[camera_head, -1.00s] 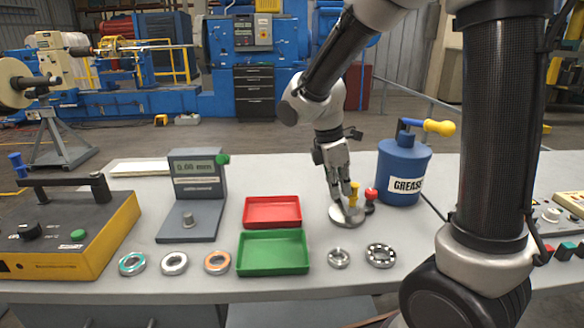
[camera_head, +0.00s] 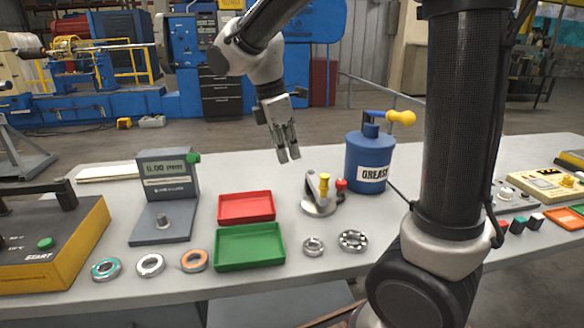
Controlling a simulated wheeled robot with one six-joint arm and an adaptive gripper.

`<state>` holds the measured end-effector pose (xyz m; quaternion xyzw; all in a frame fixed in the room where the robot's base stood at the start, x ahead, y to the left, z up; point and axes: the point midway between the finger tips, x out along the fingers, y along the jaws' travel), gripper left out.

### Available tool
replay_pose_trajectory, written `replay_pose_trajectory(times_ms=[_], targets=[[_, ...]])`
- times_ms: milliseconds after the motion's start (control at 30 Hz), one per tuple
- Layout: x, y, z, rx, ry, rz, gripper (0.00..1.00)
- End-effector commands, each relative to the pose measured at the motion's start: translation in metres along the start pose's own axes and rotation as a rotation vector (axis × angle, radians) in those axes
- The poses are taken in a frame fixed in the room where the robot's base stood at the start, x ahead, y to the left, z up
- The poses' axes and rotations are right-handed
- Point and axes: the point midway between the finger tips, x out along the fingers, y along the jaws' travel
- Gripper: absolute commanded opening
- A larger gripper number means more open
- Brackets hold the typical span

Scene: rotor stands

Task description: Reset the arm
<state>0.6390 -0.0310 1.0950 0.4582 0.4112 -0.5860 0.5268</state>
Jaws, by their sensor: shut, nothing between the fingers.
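My gripper (camera_head: 288,156) is in the air above the table, pointing down, with its fingers close together and nothing in them. It is up and to the left of a small silver fixture (camera_head: 319,204) with a yellow knob and a red knob, and apart from it. My arm comes down to it from the top of the view. The grey table (camera_head: 330,285) lies below with its items standing on it.
A red tray (camera_head: 246,207) and a green tray (camera_head: 249,247) look empty. A blue grease can (camera_head: 370,161) stands right of the gripper. A gauge (camera_head: 166,190), several bearing rings (camera_head: 150,265) and a yellow-black box (camera_head: 50,240) are at left. Controls (camera_head: 550,184) stand at right.

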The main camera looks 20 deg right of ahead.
Motion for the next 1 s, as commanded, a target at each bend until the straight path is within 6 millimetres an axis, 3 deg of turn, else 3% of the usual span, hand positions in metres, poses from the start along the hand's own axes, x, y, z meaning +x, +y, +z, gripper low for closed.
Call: replay_pose_trajectory(times_ms=[267,400,533,800,1000], targets=[[-0.008,-0.001,0.0,0.026,0.0,-0.001,0.0],[-0.004,-0.001,-0.004,0.175,0.019,0.003,0.0],[0.012,-0.023,-0.004,0.423,0.058,-0.025,0.0],[0.016,-0.086,0.053,1.007,0.238,-0.036,0.0],[0.018,-0.139,0.1,1.335,0.401,-0.004,0.0]])
